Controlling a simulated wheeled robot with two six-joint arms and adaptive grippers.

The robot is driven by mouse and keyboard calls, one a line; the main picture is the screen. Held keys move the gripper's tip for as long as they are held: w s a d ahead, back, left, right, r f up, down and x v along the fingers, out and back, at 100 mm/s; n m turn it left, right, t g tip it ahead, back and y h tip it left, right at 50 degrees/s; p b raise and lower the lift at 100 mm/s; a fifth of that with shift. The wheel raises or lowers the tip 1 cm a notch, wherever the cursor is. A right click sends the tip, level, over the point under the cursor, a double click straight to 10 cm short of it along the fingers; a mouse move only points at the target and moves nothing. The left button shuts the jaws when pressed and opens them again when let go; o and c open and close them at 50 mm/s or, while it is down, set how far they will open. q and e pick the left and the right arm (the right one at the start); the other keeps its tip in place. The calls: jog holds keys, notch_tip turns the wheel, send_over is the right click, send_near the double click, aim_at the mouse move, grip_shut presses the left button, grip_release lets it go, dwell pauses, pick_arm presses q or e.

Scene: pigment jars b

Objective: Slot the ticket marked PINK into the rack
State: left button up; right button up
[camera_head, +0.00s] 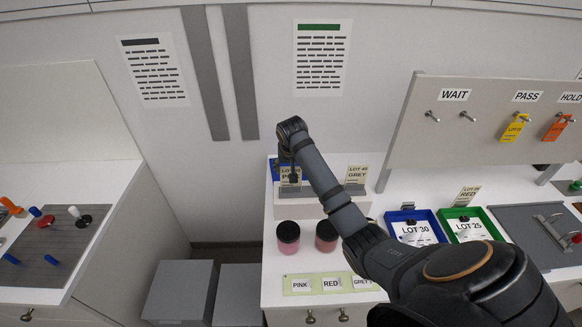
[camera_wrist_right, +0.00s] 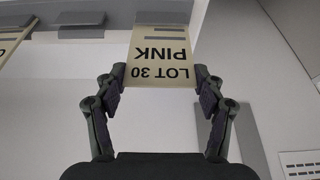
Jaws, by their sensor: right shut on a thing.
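My right gripper (camera_head: 291,160) is shut on a cream ticket (camera_wrist_right: 160,45), which reads LOT 30 PINK in the wrist view. In the head view the ticket (camera_head: 291,178) is partly covered by my arm. It is above the left part of a pale rack (camera_head: 300,209), by a grey holder. I cannot tell whether its lower edge is inside the holder. A LOT 45 GREY ticket (camera_head: 357,174) stands upright in the rack's right holder (camera_head: 354,189). My left gripper is not in view.
A PINK, RED, GREY label strip (camera_head: 316,292) lies at the front. A blue tray (camera_head: 397,217) and green tray (camera_head: 445,218) are to the right, with a RED ticket (camera_head: 468,193) behind. A WAIT/PASS/HOLD board (camera_head: 470,130) stands behind.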

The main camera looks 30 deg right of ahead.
jog(key=o, duration=0.8)
jog(key=shift+o, duration=0.2)
jog(key=shift+r, duration=0.1)
notch_tip(320, 180, up, 2)
jog(key=shift+r+p, duration=0.2)
jog(key=shift+p, duration=0.8)
jog(key=shift+r, duration=1.75)
